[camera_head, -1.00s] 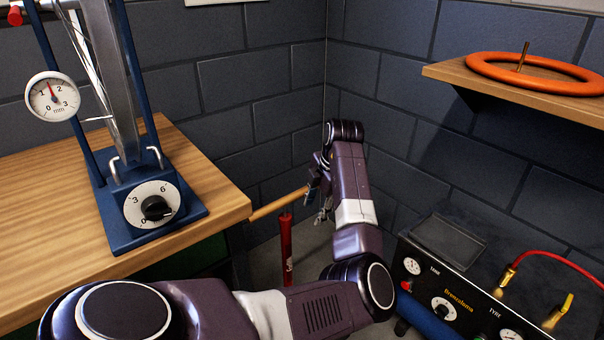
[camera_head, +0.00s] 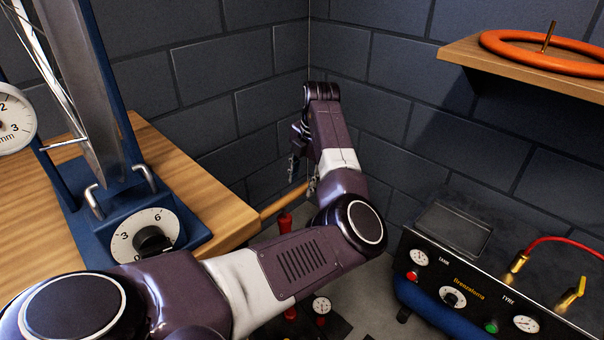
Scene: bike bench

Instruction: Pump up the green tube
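A floor pump has a red barrel, whose top (camera_head: 285,223) shows above my arm, and a wooden crossbar handle (camera_head: 284,203). Its gauge (camera_head: 321,305) and dark base show below my arm, which hides the middle. My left gripper (camera_head: 302,177) is at the far right end of the handle, its fingers apart, one on each side of the bar end as seen here. I cannot tell whether they touch it. No green tube is visible. My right gripper is out of view.
A wooden bench (camera_head: 205,190) with a blue truing stand (camera_head: 195,230) is at left. A compressor box (camera_head: 470,295) with dials and a red hose (camera_head: 560,242) stands at right. An orange ring (camera_head: 500,40) lies on a wall shelf (camera_head: 470,50). Brick walls close the corner behind.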

